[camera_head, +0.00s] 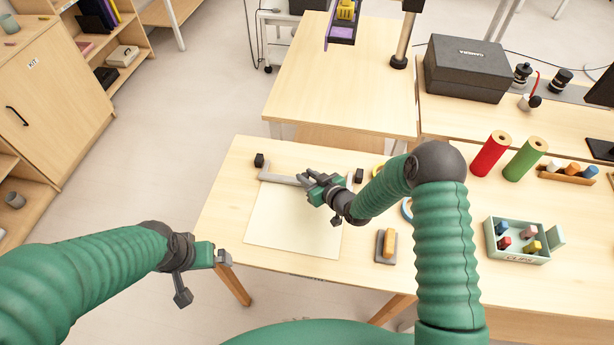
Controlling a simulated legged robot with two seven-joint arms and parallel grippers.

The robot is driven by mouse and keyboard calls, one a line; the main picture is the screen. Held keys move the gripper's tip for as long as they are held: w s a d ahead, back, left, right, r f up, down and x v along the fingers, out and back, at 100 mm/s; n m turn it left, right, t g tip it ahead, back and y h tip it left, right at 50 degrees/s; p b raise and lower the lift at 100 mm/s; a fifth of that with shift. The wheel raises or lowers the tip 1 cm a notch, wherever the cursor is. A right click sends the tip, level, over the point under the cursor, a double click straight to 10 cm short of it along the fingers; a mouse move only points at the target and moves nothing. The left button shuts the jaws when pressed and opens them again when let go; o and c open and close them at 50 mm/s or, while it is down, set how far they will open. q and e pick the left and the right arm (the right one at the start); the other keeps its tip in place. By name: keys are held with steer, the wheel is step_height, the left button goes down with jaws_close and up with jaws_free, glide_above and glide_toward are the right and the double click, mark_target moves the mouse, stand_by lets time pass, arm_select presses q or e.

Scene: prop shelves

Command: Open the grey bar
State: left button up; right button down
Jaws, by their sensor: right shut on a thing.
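The grey bar (279,179) lies along the back of a pale sheet or board (285,225) on the front table, between two small black blocks (259,160). My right gripper (308,182) is shut on the bar toward its right part, and its fingers and wrist hide some of it. My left gripper (222,257) hangs by the table's left front edge, apart from the bar. Its fingers are too small to tell whether they are open.
A black case (467,68) is behind. Floor is clear at left, before a cabinet (50,95).

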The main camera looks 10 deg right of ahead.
steer(key=shift+w+d+r+m+g+p, duration=0.2)
steer(key=shift+w+r+m+g+p, duration=0.1)
steer(key=shift+r+g+p, duration=0.4)
steer(key=w+r+m+g+p, duration=0.1)
steer(key=p, duration=0.2)
steer(key=shift+d, duration=0.2)
steer(key=shift+w+d+r+g+p, duration=0.1)
steer(key=shift+w+d+g+p, duration=0.05)
steer(key=shift+w+g+p, duration=0.3)
steer(key=shift+w+d+m+g, duration=0.1)
steer(key=shift+w+m+g, duration=0.1)
steer(key=shift+m+g, duration=0.25)
steer(key=shift+w+r+g+b, duration=0.2)
steer(key=shift+w+g+b, duration=0.1)
steer(key=shift+b, duration=0.15)
steer(key=shift+w+d+r+y, duration=0.1)
steer(key=shift+r+y, duration=0.05)
steer(key=shift+y, duration=0.15)
